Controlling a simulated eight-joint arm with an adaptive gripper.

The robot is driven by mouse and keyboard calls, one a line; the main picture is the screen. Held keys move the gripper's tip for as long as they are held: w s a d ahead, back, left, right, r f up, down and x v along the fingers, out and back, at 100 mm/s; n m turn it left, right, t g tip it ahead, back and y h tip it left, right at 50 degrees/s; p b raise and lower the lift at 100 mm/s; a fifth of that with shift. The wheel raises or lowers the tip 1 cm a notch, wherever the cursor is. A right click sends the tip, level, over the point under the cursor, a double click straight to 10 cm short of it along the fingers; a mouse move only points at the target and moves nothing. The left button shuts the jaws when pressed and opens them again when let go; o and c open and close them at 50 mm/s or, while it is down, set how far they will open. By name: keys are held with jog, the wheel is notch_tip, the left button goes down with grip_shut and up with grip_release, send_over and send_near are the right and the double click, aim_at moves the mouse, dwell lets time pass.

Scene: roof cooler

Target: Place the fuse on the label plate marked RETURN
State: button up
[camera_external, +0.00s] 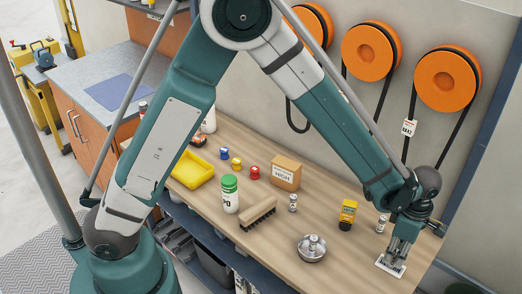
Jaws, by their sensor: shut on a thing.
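My gripper (394,256) is at the right end of the bench, pointing down. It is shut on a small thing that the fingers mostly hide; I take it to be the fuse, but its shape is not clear. A white label plate (384,265) with dark print lies on the bench directly under the fingertips. Its word is too small and too covered to read. The fingertips are at or just above the plate; I cannot tell whether the held thing touches it.
A small silver-and-dark cylinder (381,224) and a yellow-and-black block (347,215) stand close left of my gripper. A round metal piece (312,248), a brush (258,214), a cardboard box (286,173) and a green-capped bottle (230,194) stand farther left. Orange pulleys (448,80) hang behind.

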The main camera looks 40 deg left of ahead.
jog(key=shift+f, duration=0.2)
jog(key=o, duration=0.9)
jog(key=shift+r, duration=0.25)
notch_tip(320, 180, up, 12)
dwell(0.5)
dwell(0.5)
